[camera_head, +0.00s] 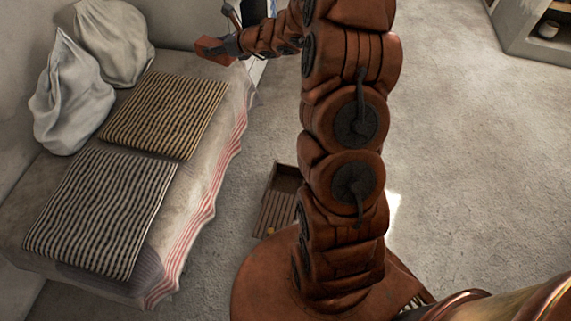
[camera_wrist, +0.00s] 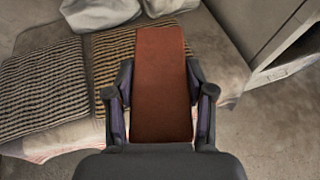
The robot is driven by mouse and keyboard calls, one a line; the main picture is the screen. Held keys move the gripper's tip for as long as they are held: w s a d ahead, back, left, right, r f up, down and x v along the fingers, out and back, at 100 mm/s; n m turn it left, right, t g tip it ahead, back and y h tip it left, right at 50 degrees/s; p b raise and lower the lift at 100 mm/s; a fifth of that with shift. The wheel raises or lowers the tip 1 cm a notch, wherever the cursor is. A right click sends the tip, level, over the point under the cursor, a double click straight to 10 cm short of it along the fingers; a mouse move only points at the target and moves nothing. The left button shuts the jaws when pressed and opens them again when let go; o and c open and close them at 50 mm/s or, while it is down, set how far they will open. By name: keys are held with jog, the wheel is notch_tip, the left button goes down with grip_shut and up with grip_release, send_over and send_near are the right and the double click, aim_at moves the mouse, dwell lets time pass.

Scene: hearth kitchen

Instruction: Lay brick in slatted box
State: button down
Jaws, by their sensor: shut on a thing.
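The brick (camera_wrist: 160,75) is a long reddish-brown block. My gripper (camera_wrist: 158,95) is shut on it, with one dark finger on each side in the wrist view. In the head view the brick (camera_head: 212,50) is in the gripper (camera_head: 231,42) at the far end of my arm, above the back end of the bench. The slatted box (camera_head: 275,213) is brown and wooden and stands on the floor next to my base. My arm and base partly hide it. A small orange-yellow thing (camera_head: 270,231) shows at its near end; I cannot tell what it is.
A bench with a pale, red-striped cover (camera_head: 205,190) runs along the left. It carries a grey striped cushion (camera_head: 100,212), a tan striped cushion (camera_head: 165,115) and two pale sacks (camera_head: 70,95). Open grey floor (camera_head: 470,170) lies to the right. A shelf (camera_head: 540,35) stands at the back right.

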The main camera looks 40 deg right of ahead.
jog(key=s+d+f+n+y+b, duration=0.1)
jog(key=d+f+b, duration=0.25)
jog(key=f, duration=0.65)
jog(key=s+d+f+g+b, duration=0.1)
jog(key=s+d+f+b, duration=0.3)
jog(key=f, duration=0.6)
jog(key=w+d+f+n+y+b, duration=0.1)
jog(key=d+f+b, duration=0.3)
jog(key=f, duration=0.6)
jog(key=s+d+f+b, duration=0.1)
jog(key=s+f+b, duration=0.3)
jog(key=f, duration=0.8)
jog(key=s+d+f+n+b, duration=0.1)
jog(key=s+f+b, duration=0.3)
jog(key=f, duration=0.8)
jog(key=s+d+f+g+y+b, duration=0.1)
jog(key=s+f+b, duration=0.4)
jog(key=f, duration=0.8)
jog(key=shift+d+b, duration=0.3)
jog(key=shift+b, duration=0.85)
jog(key=shift+s+f+b, duration=0.1)
jog(key=shift+f+b, duration=0.25)
jog(key=shift+f, duration=0.25)
jog(key=shift+c, duration=2)
grip_release()
